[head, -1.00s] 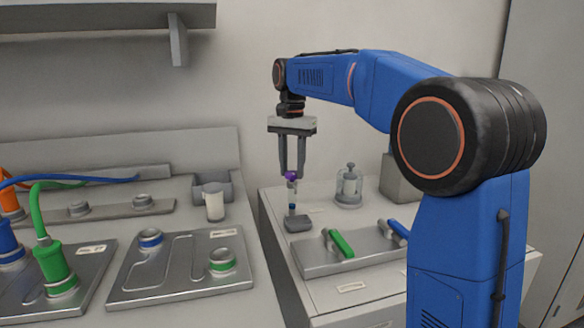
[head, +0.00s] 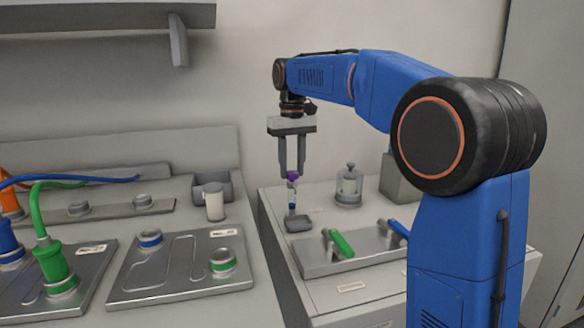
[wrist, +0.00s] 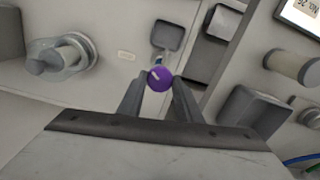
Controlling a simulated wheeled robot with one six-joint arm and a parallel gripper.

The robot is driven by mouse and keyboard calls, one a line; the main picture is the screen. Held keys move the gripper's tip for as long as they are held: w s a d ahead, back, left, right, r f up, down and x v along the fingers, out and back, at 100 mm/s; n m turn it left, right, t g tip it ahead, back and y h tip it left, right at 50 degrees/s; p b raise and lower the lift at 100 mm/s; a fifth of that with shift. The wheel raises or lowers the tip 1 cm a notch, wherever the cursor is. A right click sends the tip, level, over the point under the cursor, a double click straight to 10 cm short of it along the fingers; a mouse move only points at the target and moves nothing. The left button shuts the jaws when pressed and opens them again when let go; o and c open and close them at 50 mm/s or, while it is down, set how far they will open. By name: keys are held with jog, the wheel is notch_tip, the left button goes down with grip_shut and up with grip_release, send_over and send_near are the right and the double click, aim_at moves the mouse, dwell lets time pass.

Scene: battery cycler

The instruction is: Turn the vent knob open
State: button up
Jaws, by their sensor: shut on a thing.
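The vent knob (wrist: 160,78) is a small purple round cap with a pale mark on its top, seen from above in the wrist view. In the head view the knob (head: 292,177) sits on top of a slim upright stem with a blue band (head: 292,206), beside a small grey dish. My gripper (head: 292,172) points straight down over it. Its two fingers are shut on the knob, one on each side, and it also shows in the wrist view (wrist: 160,82). The fingertips hide parts of the knob's sides.
A grey dish (head: 299,224) lies at the stem's foot. A metal tray (head: 318,265) with green (head: 342,243) and blue handles lies in front. A white cylinder (head: 214,206) stands on the left bench.

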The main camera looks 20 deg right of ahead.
aim_at(292, 173)
jog(key=n, duration=0.3)
jog(key=shift+n, duration=2.1)
jog(key=o, duration=1)
jog(key=shift+o, duration=0.2)
jog(key=shift+r, duration=0.15)
notch_tip(292, 173, up, 17)
